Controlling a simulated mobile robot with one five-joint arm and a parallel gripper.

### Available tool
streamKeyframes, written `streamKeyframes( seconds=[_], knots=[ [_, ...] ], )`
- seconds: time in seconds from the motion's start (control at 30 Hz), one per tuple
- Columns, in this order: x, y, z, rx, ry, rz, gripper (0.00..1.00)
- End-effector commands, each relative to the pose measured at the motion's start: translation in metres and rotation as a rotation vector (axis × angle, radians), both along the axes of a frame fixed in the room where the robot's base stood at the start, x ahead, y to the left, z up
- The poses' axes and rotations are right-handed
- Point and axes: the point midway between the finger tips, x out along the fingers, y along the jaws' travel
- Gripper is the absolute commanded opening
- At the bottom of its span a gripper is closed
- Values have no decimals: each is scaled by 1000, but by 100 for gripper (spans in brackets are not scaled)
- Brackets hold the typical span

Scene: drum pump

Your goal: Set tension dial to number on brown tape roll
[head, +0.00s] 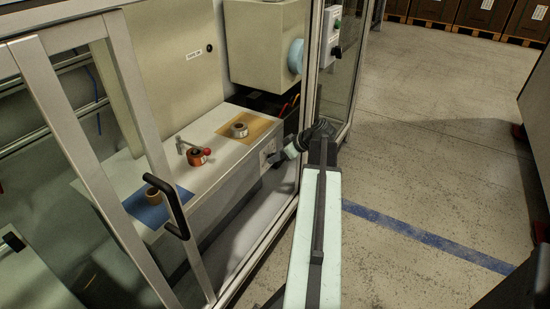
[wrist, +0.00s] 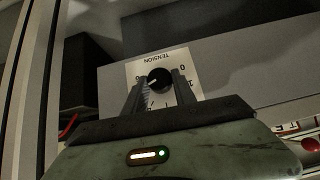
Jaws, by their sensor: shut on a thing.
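The black tension dial (wrist: 158,77) sits on a white plate marked TENSION (wrist: 147,66), upside down in the wrist view. My gripper (wrist: 161,83) is shut on the dial, one finger on each side. A light pointer mark on the dial seems to point to the lower left in that view. Some scale digits show at the right; the fingers hide others. In the head view my gripper (head: 275,158) is at the bench's front face. The brown tape roll (head: 153,195) stands on a blue mat (head: 143,213); its number cannot be read.
A grey roll (head: 239,130) lies on a yellow mat (head: 262,128). An orange-red item with a red knob (head: 198,157) stands between the mats. The glazed door frame (head: 128,95) with its black handle (head: 172,205) is at the left, and a post (head: 310,90) is beside my arm. Open floor lies right.

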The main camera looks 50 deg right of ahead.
Motion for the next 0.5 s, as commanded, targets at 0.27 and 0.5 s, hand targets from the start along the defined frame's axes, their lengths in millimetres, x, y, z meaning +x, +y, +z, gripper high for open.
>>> streamKeyframes(
  seconds=[0.27,0.5],
  knots=[
    [1,-2,-2,116,30,2,0],
    [1,-1,-1,151,36,3,0]
  ],
)
